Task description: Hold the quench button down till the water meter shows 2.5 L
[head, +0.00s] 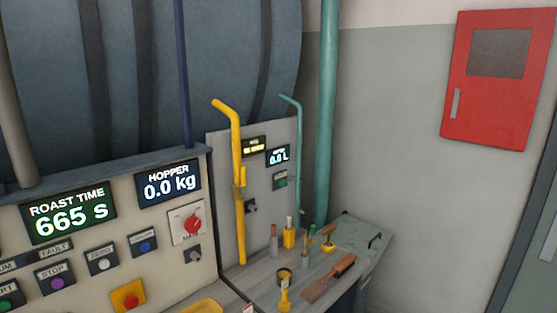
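The water meter (278,157) is a small dark display on the grey back panel, reading 0.0 L. Just below it is a small dark plate with a green button (281,181). Its label is too small to read, so I cannot tell for sure that it is the quench button. Nothing touches it. A dark switch (250,206) sits lower left on the same grey panel (225,165). Neither of my grippers is in view.
A yellow pipe (236,135) and a thin teal pipe (300,130) stand by the grey panel. Brushes and small tools, including a wooden-handled brush (330,278), crowd the bench (262,290) below. The control panel (105,215) stands left; a red cabinet (498,80) hangs right.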

